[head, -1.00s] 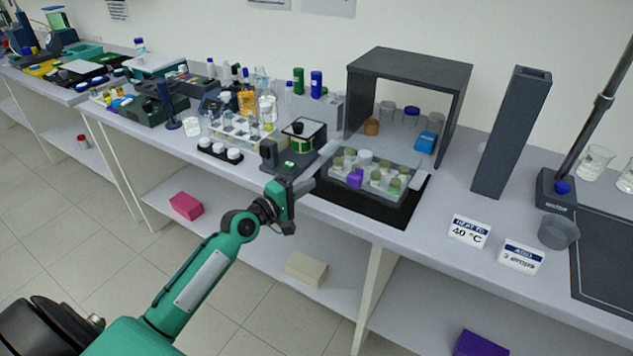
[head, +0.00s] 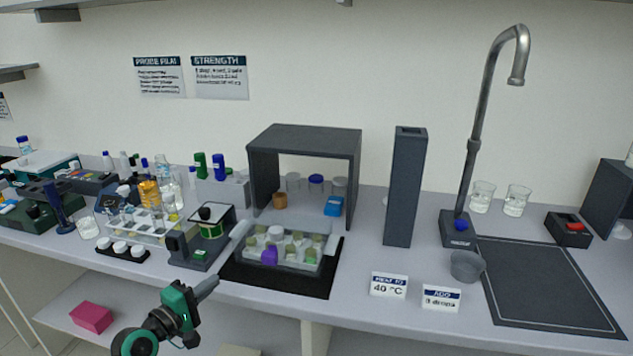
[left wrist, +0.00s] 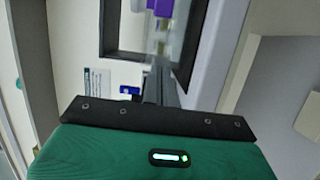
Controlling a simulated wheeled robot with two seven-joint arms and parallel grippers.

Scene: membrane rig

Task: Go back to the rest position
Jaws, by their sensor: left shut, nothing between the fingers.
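My left gripper (head: 207,287) is shut and empty. In the head view it is in front of the bench's front edge, left of and nearer than the black mat (head: 325,285) with the clear tray (head: 283,262) of capped vials. Its closed fingers (left wrist: 160,85) also show in the left wrist view, with a purple block (left wrist: 230,15) beyond them. In the head view the purple block (head: 269,255) sits at the tray's front. My right gripper is not in view.
A balance-like device (head: 195,255) and a vial rack (head: 150,228) stand left of the tray. A dark shelf box (head: 305,135) is behind it. A tall dark block (head: 405,190), label cards (head: 388,285), a grey cup (head: 466,266) and a tap (head: 470,150) are to the right.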

